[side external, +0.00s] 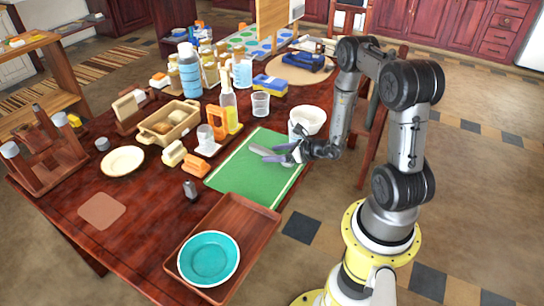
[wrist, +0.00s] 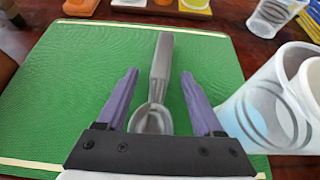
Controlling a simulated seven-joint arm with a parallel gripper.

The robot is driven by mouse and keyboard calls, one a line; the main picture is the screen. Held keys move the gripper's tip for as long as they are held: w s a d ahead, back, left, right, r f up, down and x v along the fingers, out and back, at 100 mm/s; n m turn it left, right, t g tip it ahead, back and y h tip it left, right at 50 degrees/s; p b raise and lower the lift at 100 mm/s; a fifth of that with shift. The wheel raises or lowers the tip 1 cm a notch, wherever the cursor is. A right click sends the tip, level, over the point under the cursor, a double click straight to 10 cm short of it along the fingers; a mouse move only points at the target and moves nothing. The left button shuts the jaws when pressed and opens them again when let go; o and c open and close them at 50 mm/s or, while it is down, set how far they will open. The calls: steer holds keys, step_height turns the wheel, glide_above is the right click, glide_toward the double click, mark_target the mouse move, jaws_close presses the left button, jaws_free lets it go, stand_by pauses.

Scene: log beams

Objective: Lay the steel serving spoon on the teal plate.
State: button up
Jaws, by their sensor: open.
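The steel serving spoon (wrist: 160,75) lies on the green mat, its handle pointing away from my gripper and its bowl near the finger bases in the wrist view. My gripper (wrist: 158,82) is open, with one purple finger on each side of the spoon and a gap to both. In the side view my gripper (side external: 272,154) is low over the mat's right part, and the spoon (side external: 258,149) shows partly beside the fingers. The teal plate (side external: 208,259) sits empty on a brown wooden tray at the table's front. Whether the fingers touch the mat is unclear.
The green mat (side external: 232,178) is otherwise bare. The wooden tray (side external: 246,222) has bare room beside the plate. Bottles and orange items crowd the table beyond the mat.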

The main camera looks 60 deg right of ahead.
steer(key=shift+c, duration=0.2)
jaws_close()
steer(key=shift+r, duration=0.1)
step_height(320, 180, up, 10)
steer(key=f, duration=0.1)
steer(key=w+a+r+n+y, duration=0.1)
steer(key=w+a+r, duration=0.2)
steer(key=a+r, duration=0.3)
steer(key=w+a+r+n+y, duration=0.2)
steer(key=w+a+r, duration=0.2)
steer(key=a, duration=1)
steer(key=shift+w+a+r+g+y, duration=0.15)
steer(key=shift+a+r+g+y, duration=0.2)
steer(key=shift+r, duration=1.45)
